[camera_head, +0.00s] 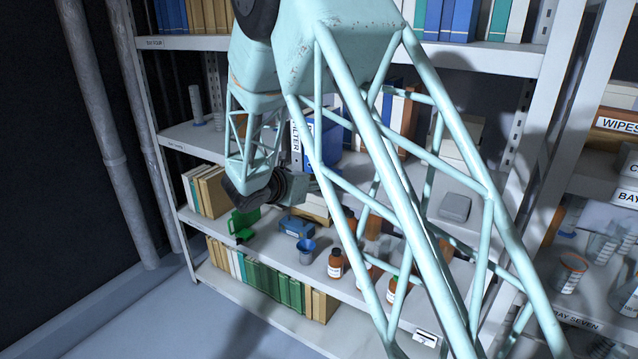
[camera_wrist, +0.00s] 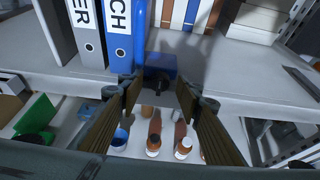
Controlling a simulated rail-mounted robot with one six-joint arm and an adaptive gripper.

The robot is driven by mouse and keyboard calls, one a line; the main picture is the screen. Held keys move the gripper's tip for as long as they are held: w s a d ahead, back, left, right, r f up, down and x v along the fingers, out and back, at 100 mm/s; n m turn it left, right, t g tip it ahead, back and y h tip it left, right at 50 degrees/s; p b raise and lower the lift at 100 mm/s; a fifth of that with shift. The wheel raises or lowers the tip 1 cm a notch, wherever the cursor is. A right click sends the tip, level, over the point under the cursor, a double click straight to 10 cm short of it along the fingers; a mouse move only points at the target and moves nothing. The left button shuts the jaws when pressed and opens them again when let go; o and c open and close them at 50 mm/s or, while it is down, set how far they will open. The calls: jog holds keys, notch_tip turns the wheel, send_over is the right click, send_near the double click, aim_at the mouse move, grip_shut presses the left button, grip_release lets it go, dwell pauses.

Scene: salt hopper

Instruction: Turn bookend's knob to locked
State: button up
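A blue block-like bookend (camera_wrist: 161,66) stands on the shelf, right of the blue binder, in the wrist view. Its small dark knob (camera_wrist: 159,86) sticks out of the front toward me. My gripper (camera_wrist: 159,93) is open, with one brown ribbed finger on each side of the knob's line. The fingertips appear apart from the knob, though the exact depth gap is hard to judge. The knob's setting cannot be read. In the head view my wrist shows before the shelves; I cannot make out the bookend or knob there.
White and blue binders (camera_wrist: 121,35) stand left of the bookend, and several books (camera_wrist: 185,14) behind it. The shelf edge (camera_wrist: 235,100) runs below. The lower shelf holds brown bottles (camera_head: 336,264), a blue cup (camera_head: 306,251) and a green item (camera_head: 243,224).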

jog(key=shift+w, duration=0.15)
jog(key=shift+c, duration=0.5)
jog(key=c, duration=0.7)
jog(key=shift+f, duration=0.1)
jog(key=shift+c, duration=0.2)
jog(key=shift+d+f+m+y+b, duration=0.1)
jog(key=shift+m+y+b, duration=0.2)
jog(key=shift+b, duration=1.15)
jog(key=shift+m+t+y+b, duration=0.45)
jog(key=shift+m+b, duration=0.25)
jog(key=shift+b, duration=1.65)
jog(key=o, duration=0.8)
jog(key=shift+o, duration=0.2)
jog(key=shift+r, duration=0.2)
